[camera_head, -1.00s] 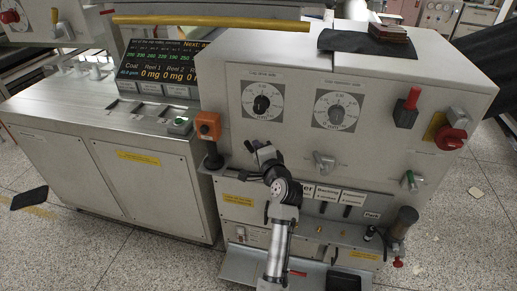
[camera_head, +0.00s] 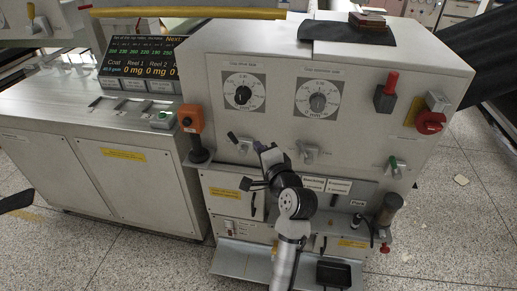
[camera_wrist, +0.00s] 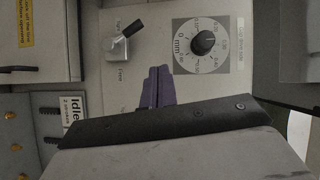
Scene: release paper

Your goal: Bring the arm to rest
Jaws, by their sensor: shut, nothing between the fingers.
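My arm (camera_head: 292,215) rises from the bottom middle of the head view in front of the grey machine (camera_head: 400,70) and bends at a dark wrist. In the wrist view, my gripper's purple fingers (camera_wrist: 160,86) are together with nothing held. Behind them are a toggle with a black lever (camera_wrist: 122,42) and a dial (camera_wrist: 205,42). I cannot tell the exact gap between the fingers and the panel.
A dark cylinder (camera_head: 389,209) stands at the lower right. Open speckled floor (camera_head: 440,240) lies to the right.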

